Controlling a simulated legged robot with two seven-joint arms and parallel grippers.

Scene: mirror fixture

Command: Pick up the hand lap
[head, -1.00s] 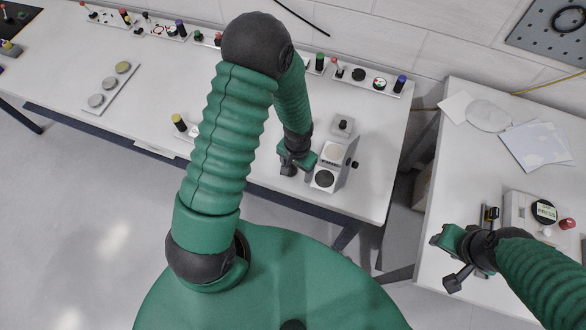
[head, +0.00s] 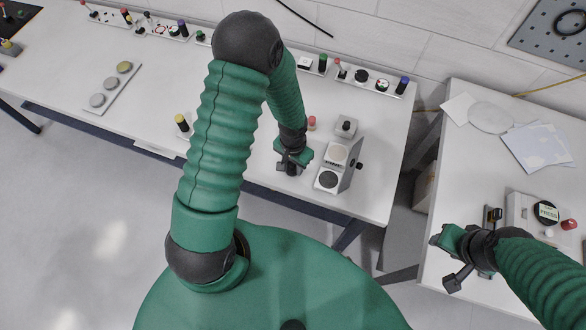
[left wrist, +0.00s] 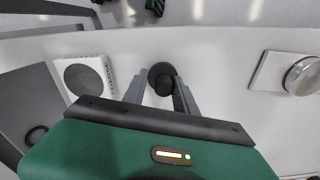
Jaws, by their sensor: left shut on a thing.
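My left gripper (head: 291,163) is over the front part of the long white bench, just left of the block with the two round discs. In the left wrist view its two grey fingers (left wrist: 163,88) are shut on a dark round-topped knob (left wrist: 161,73), which I take to be the hand lap. The hand lap's lower part is hidden, and I cannot tell whether it touches the bench. My right gripper (head: 470,250) is over the right table, in front of a white device; its jaw opening is unclear.
The block (head: 337,168) carries a pale disc and a dark disc. A grey box (head: 345,127) and a small reddish-topped item (head: 312,123) stand behind it. A yellow-topped cylinder (head: 181,122) and a plate with round discs (head: 109,88) are left. The white device (head: 525,208) is on the right table.

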